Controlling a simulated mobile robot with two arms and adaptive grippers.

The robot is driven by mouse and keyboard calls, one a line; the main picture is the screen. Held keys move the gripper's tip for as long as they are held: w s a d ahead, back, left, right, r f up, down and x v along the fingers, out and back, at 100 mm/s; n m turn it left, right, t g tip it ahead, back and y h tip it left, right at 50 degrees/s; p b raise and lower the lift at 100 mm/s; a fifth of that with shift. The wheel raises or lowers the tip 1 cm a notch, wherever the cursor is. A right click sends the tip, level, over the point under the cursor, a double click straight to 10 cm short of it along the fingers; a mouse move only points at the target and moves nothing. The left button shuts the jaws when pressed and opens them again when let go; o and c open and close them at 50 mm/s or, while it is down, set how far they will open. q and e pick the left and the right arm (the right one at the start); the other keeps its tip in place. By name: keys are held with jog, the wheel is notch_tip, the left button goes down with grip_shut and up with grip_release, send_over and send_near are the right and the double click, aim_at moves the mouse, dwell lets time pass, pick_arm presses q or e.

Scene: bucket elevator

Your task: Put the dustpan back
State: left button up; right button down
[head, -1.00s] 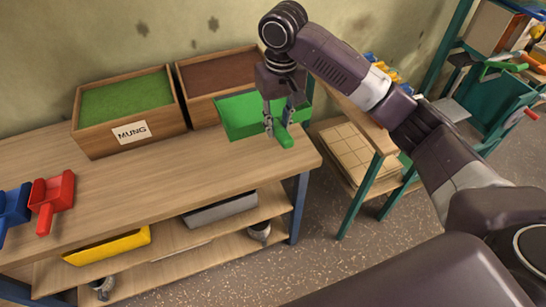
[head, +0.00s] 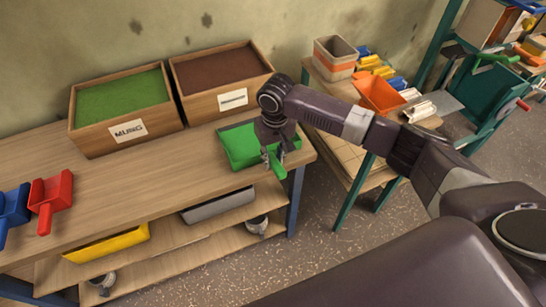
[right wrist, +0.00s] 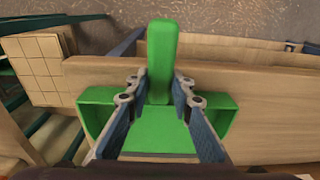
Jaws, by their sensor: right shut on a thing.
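The green dustpan (head: 236,145) is at the right end of the wooden workbench (head: 150,190), in front of the brown-filled box. In the head view its pan appears on or just above the bench top; I cannot tell if it touches. Its handle points toward the bench's front right edge. My right gripper (head: 274,160) is shut on the green handle. In the right wrist view the two fingers (right wrist: 153,90) flank the base of the handle (right wrist: 162,50), with the pan below. My left gripper is not in view.
A red dustpan (head: 52,192) and a blue dustpan (head: 14,208) lie at the bench's left. Boxes of green (head: 125,98) and brown (head: 222,70) contents stand at the back. A side table (head: 350,165) with an orange bin (head: 380,96) stands right. The bench's middle is clear.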

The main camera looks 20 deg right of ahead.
jog(key=c, duration=1.7)
grip_release()
jog(key=r, duration=0.8)
jog(key=r+b, duration=0.1)
jog(key=r, duration=0.3)
jog(key=shift+s+r, duration=0.1)
jog(key=shift+s, duration=0.3)
